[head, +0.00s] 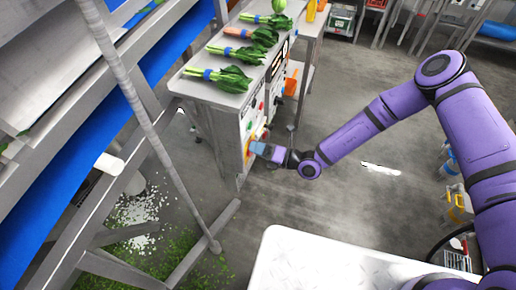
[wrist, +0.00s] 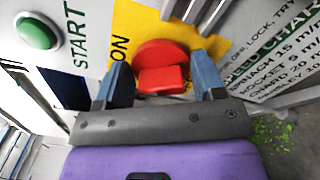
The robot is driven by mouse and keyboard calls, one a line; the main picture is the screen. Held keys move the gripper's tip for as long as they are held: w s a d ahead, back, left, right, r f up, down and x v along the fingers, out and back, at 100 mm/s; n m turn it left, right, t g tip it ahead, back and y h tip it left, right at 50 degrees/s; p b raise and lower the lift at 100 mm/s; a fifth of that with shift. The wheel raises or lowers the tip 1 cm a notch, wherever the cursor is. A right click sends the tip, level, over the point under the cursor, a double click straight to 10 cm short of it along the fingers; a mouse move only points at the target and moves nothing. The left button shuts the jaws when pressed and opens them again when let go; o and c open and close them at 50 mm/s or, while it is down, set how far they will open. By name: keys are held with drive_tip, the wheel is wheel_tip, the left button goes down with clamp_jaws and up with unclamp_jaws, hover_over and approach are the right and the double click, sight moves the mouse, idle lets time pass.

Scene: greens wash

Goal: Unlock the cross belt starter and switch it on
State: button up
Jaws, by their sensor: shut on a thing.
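In the wrist view a red rotary switch knob (wrist: 160,72) with a block-like handle sits on a yellow plate (wrist: 136,28) marked ON. My gripper (wrist: 163,84) has its two blue fingers on either side of the red handle, shut on it. A green push button (wrist: 38,32) marked START is left of the yellow plate. In the head view my gripper (head: 258,148) reaches the front panel of the grey cabinet (head: 230,130) and covers most of the switch. Grey metal bars (wrist: 190,10) show above the knob; I cannot tell whether they belong to a lock.
Several bunches of greens (head: 235,78) lie on the cabinet top. A printed chart (wrist: 275,55) is right of the switch. A blue-edged conveyor frame (head: 60,175) and its slanted post stand at left. A pale tread-plate surface (head: 320,255) is at the bottom. Floor right of the cabinet is open.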

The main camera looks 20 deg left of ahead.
drive_tip(key=m, duration=0.6)
drive_tip(key=shift+f, duration=0.15)
drive_tip(key=shift+d, duration=0.1)
idle(0.5)
drive_tip(key=o, duration=0.6)
drive_tip(key=shift+c, duration=0.2)
drive_tip(key=d, duration=1)
drive_tip(key=shift+s+d, duration=0.35)
drive_tip(key=shift+s, duration=0.05)
